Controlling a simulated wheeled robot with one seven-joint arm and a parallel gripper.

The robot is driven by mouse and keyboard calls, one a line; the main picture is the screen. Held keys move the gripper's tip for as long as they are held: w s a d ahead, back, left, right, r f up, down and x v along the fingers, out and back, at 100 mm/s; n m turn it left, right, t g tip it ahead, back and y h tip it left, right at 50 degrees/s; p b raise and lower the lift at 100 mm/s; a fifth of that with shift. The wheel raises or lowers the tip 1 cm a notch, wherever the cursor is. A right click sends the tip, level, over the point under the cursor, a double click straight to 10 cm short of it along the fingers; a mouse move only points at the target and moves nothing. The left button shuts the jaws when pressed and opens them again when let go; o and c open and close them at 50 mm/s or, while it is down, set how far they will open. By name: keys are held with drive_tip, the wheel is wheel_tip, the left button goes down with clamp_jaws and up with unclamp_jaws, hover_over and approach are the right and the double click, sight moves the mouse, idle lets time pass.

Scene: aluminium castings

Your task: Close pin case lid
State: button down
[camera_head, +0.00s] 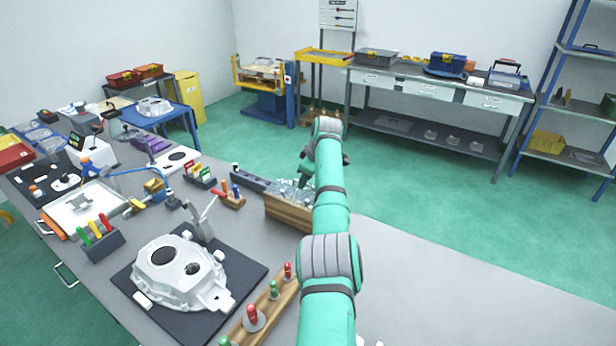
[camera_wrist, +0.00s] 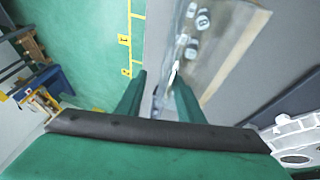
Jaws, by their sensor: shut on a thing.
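The pin case is a wooden box (camera_head: 287,212) with a clear top on the bench, just left of my forearm in the head view. Small shiny metal pins show in it. In the wrist view its wooden wall (camera_wrist: 232,62) runs down from the upper right, with pins (camera_wrist: 200,20) beside it. My gripper (camera_head: 306,174) is at the case's far side, partly hidden by my arm. In the wrist view my gripper (camera_wrist: 162,85) is shut on a thin, clear edge, apparently the lid (camera_wrist: 172,72). The lid's exact angle is hard to tell.
A grey casting (camera_head: 180,270) lies on a black mat at the front left. A wooden rack with red and green handles (camera_head: 262,310) stands beside it. Small tool holders (camera_head: 232,198) stand left of the case. The bench right of my arm (camera_head: 450,280) is clear.

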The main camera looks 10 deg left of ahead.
drive_tip(key=shift+w+d+r, duration=0.15)
drive_tip(key=shift+w+d, duration=0.25)
drive_tip(key=shift+d, duration=0.3)
drive_tip(key=c, duration=1.8)
unclamp_jaws()
drive_tip(key=shift+w, duration=0.15)
drive_tip(key=shift+c, duration=0.2)
drive_tip(key=v, duration=1)
drive_tip(key=shift+s+a+r, duration=0.1)
drive_tip(key=shift+s+a, duration=0.25)
drive_tip(key=shift+s, duration=0.1)
